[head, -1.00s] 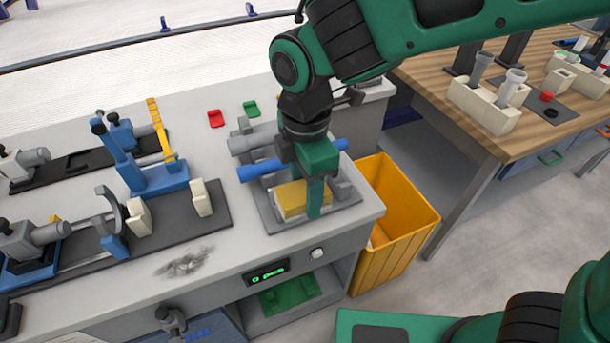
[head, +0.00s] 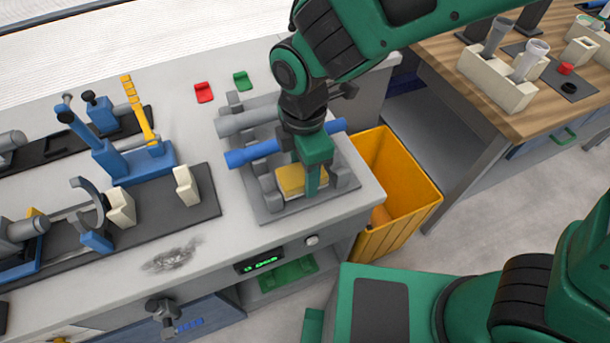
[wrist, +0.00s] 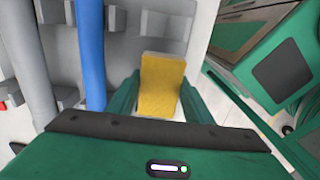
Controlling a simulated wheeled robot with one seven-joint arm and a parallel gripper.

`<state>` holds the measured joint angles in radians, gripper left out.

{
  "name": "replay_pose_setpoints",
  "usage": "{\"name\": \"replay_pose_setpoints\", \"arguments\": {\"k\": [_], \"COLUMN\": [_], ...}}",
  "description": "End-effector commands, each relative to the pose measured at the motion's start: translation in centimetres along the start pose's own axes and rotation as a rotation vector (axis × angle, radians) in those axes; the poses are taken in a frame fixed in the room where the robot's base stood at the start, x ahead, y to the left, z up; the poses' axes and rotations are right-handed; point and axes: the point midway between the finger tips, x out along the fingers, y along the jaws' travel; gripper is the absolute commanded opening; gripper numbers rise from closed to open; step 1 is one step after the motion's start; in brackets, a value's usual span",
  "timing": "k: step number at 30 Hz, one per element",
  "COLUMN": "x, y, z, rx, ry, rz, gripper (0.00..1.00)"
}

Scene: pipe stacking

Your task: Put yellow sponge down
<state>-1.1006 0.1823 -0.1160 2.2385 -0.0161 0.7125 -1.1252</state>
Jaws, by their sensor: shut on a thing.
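The yellow sponge (head: 289,180) is at the front of the grey pipe rack (head: 265,213), near the right end of the workbench. My gripper (head: 303,184) points down and is shut on the sponge. In the wrist view the sponge (wrist: 161,85) sits between the two green fingers (wrist: 158,98). I cannot tell whether the sponge touches the rack or hangs just above it. A dark smudge (head: 172,256) marks the bench top to the left.
A blue pipe (head: 252,153) and a grey pipe (head: 245,121) lie in the rack behind the sponge. A yellow bin (head: 405,195) stands right of the bench. Red (head: 204,92) and green (head: 242,81) pieces lie behind. The bench around the smudge is clear.

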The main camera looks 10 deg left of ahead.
Motion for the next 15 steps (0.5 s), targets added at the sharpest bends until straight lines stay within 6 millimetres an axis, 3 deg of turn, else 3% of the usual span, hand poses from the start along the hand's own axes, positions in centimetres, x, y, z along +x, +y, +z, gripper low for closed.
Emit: {"name": "replay_pose_setpoints", "arguments": {"k": [6,15], "x": [2.8,3.0], "y": [-0.1,-0.1], "z": [0.0,0.0], "rx": [-0.002,-0.001], "ry": [-0.001,-0.001], "rz": [-0.004,-0.002], "gripper": [0.25,0.25]}}
